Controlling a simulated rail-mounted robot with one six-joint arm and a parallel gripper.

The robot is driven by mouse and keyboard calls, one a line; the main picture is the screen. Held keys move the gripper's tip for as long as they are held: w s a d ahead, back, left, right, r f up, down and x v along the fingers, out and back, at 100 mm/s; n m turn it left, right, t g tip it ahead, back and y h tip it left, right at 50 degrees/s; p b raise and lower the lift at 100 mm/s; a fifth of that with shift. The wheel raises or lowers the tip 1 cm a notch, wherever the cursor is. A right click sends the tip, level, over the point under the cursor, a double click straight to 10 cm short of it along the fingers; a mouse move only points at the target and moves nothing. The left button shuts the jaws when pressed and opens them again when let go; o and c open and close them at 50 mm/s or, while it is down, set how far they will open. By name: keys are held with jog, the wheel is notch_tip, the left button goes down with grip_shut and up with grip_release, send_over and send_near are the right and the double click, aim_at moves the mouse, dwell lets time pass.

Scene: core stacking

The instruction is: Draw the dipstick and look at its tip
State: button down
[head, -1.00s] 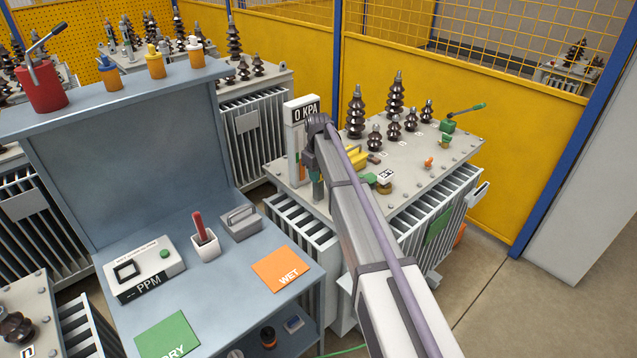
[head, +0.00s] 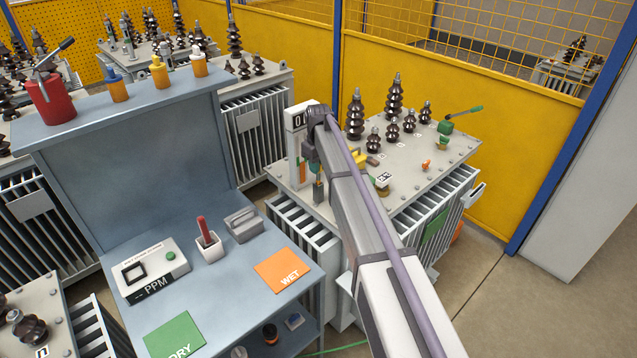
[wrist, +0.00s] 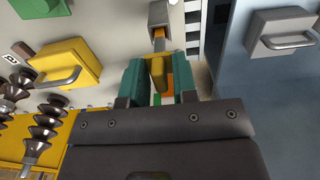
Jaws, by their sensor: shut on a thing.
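My gripper (wrist: 157,82) has teal fingers, shut on a narrow yellow piece (wrist: 157,72) that looks like the dipstick's handle. In the wrist view a grey square fitting (wrist: 158,38) with orange-yellow inside lies just beyond the fingertips, in line with the yellow piece. I cannot tell whether the dipstick is seated in it or drawn. The dipstick's tip is not visible. In the head view my gripper (head: 316,178) points down over the near left corner of the grey transformer lid (head: 420,160), and my arm hides part of it.
A white gauge post (head: 297,140) stands beside the gripper. A yellow block with a handle (wrist: 70,62) sits on the lid. The blue-grey bench at left holds a PPM meter (head: 153,268), a grey handled block (head: 243,224), an orange WET mat (head: 289,270) and a green mat (head: 175,337).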

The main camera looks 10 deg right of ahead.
jog(key=shift+r+p, duration=2.55)
jog(key=shift+r, duration=0.2)
